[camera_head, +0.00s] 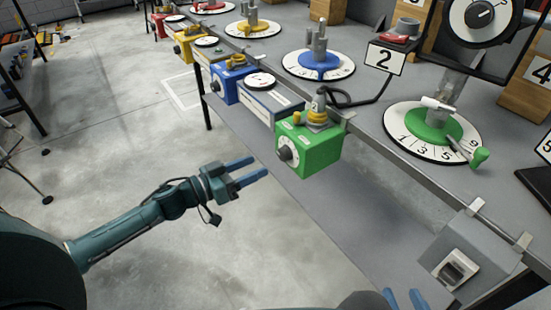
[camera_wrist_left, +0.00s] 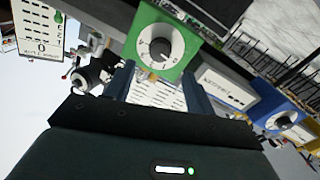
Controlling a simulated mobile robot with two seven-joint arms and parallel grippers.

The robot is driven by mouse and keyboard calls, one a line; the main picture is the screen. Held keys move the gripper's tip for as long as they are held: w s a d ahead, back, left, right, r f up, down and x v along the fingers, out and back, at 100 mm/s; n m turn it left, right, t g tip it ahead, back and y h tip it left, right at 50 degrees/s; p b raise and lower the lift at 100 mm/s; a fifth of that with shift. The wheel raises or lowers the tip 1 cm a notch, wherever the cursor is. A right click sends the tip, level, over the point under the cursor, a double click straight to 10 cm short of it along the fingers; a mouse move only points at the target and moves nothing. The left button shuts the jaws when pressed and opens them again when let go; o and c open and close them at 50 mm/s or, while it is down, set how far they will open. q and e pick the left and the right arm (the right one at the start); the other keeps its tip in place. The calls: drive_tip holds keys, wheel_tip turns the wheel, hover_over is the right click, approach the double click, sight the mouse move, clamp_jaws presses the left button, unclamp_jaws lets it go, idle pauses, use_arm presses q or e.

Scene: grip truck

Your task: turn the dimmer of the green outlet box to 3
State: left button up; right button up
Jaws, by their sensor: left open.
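The green outlet box (camera_head: 318,152) hangs at the front edge of the bench in the head view. Its dimmer (camera_head: 288,154) is a white dial with a dark centre knob on the face turned to the left. In the left wrist view the green box (camera_wrist_left: 183,62) is ahead, with the dial (camera_wrist_left: 159,45) facing the camera. The dial figures are too small to read surely. My left gripper (camera_head: 260,169) is open and empty, left of the dial and apart from it. It also shows in the left wrist view (camera_wrist_left: 160,80). My right gripper (camera_head: 403,298) shows only blue fingertips, held apart, at the bottom edge.
Blue (camera_head: 232,83) and yellow (camera_head: 190,44) outlet boxes hang farther along the bench edge. A green-hubbed numbered disc (camera_head: 398,140) stands on the bench behind. A grey switch box (camera_head: 468,262) is at the lower right. The floor left of the bench is open.

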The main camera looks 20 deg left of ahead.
sight(280, 155)
use_arm(q)
drive_tip(key=x, duration=0.6)
drive_tip(key=shift+w+d, duration=0.4)
drive_tip(key=shift+w, duration=0.05)
drive_tip(key=shift+c, duration=0.5)
drive_tip(key=c, duration=0.9)
